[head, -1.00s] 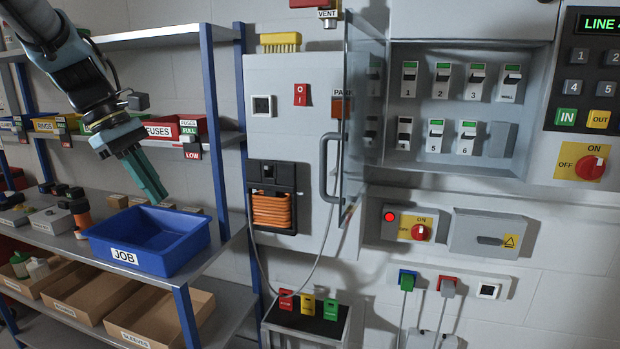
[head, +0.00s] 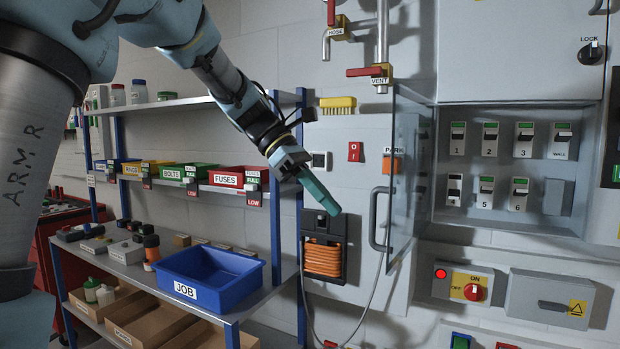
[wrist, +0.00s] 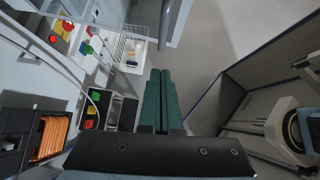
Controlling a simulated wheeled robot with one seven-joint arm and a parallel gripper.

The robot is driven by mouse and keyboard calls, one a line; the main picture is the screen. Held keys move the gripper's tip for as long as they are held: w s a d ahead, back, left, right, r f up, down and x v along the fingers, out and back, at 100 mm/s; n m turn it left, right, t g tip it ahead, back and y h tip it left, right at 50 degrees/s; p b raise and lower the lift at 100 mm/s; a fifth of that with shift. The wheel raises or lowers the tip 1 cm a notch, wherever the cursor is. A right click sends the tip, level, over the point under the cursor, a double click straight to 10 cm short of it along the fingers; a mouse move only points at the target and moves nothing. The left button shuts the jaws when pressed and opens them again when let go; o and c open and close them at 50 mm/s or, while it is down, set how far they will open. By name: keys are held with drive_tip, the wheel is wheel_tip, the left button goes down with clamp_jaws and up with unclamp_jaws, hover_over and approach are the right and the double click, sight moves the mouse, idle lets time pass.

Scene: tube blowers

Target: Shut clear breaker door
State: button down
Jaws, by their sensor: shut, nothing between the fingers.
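The clear breaker door (head: 405,165) stands open in the head view, swung out from the left side of the breaker box (head: 508,222). Its grey bar handle (head: 375,220) is on the free edge, facing left. Several breakers with green tops show inside the box. My gripper (head: 331,208) has green fingers, pressed together and empty. In the wrist view the shut fingers (wrist: 161,98) point up the frame, and a grey bar (wrist: 168,22) shows near the top.
The orange cable coil (head: 322,259) hangs on the wall panel behind my gripper. A shelf with a blue JOB bin (head: 212,278) stands at the left. A red-lit switch box (head: 463,285) is below the breaker box. Pipes with a red VENT valve (head: 370,72) are above.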

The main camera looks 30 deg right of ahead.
drive_tip(key=shift+s+d+f+p, duration=0.2)
drive_tip(key=shift+s+d+p, duration=0.1)
drive_tip(key=shift+s+d, duration=0.55)
drive_tip(key=shift+s+d+f+p, duration=0.15)
drive_tip(key=shift+s+d+p, duration=0.15)
drive_tip(key=shift+s+d, duration=0.5)
drive_tip(key=shift+s+a, duration=0.2)
